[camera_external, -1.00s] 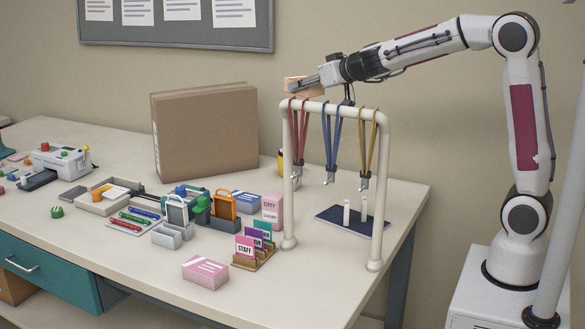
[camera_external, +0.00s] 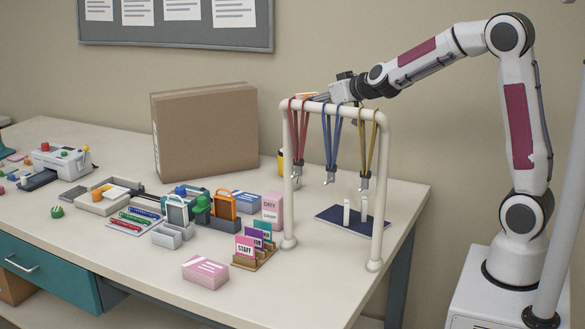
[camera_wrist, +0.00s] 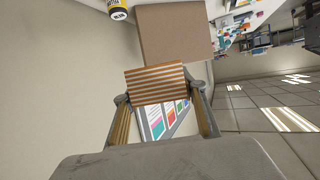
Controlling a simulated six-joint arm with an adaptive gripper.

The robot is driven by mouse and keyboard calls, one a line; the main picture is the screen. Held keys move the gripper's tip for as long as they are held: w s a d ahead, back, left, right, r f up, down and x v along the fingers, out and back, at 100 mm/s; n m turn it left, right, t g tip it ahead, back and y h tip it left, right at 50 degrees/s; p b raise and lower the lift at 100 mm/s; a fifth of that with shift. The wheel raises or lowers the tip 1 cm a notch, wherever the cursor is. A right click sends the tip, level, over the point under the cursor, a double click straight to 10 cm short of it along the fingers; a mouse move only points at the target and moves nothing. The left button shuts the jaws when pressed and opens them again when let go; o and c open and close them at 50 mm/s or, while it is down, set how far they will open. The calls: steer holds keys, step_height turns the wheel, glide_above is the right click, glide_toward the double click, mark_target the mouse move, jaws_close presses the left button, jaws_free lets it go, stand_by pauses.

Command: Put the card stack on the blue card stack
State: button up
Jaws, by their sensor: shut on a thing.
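My gripper (camera_external: 322,98) is raised behind the top bar of the lanyard rack, well above the table. It is shut on a card stack (camera_wrist: 155,78), which shows orange and white stripes between the two fingers in the wrist view. In the external view only a small orange part of this stack (camera_external: 305,95) shows above the bar. The blue card stack (camera_external: 246,200) lies on the table, left of the rack and apart from my gripper. A pink card stack (camera_external: 205,272) lies near the table's front edge.
The cream rack (camera_external: 289,190) with red, blue and yellow lanyards stands between the camera and my gripper. A large cardboard box (camera_external: 205,135) stands at the back. A pink box (camera_external: 272,208) and an orange-framed item (camera_external: 223,206) flank the blue stack.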

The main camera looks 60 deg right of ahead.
steer(key=shift+s+d+f, duration=0.25)
steer(key=shift+d+f, duration=0.25)
steer(key=shift+f, duration=0.2)
steer(key=shift+s+d+f, duration=0.25)
steer(key=shift+d+f, duration=0.25)
steer(key=shift+f, duration=0.2)
steer(key=s+a+f+n+t+y, duration=0.1)
steer(key=a+f+n+y, duration=0.35)
steer(key=a+f, duration=0.9)
steer(key=w+d+n+y, duration=0.2)
steer(key=w+y, duration=0.1)
steer(key=w, duration=0.6)
steer(key=w+d+f+n+g+y, duration=0.1)
steer(key=w+n+y, duration=0.1)
steer(key=w, duration=0.8)
steer(key=shift+d+f+n+y, duration=0.15)
steer(key=shift+d+n+y, duration=0.25)
steer(key=shift+y, duration=0.25)
